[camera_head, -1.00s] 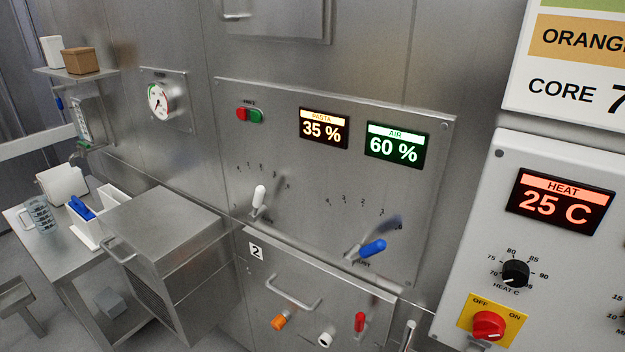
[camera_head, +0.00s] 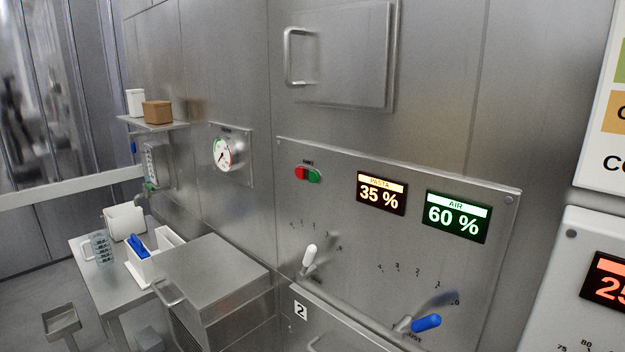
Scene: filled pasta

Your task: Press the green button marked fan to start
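The green button (camera_head: 314,176) sits beside a red button (camera_head: 300,172) at the upper left of the steel control panel (camera_head: 350,240). The small label above the pair is too small to read for certain. Neither of my grippers shows in the head view, so nothing of mine covers the buttons.
The panel also has a PASTA 35 % display (camera_head: 381,193), an AIR 60 % display (camera_head: 457,216), a white-handled lever (camera_head: 309,257) and a blue-handled lever (camera_head: 425,323). A steel box (camera_head: 205,275) and side table (camera_head: 95,268) stand left. A cabinet handle (camera_head: 290,57) juts out above.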

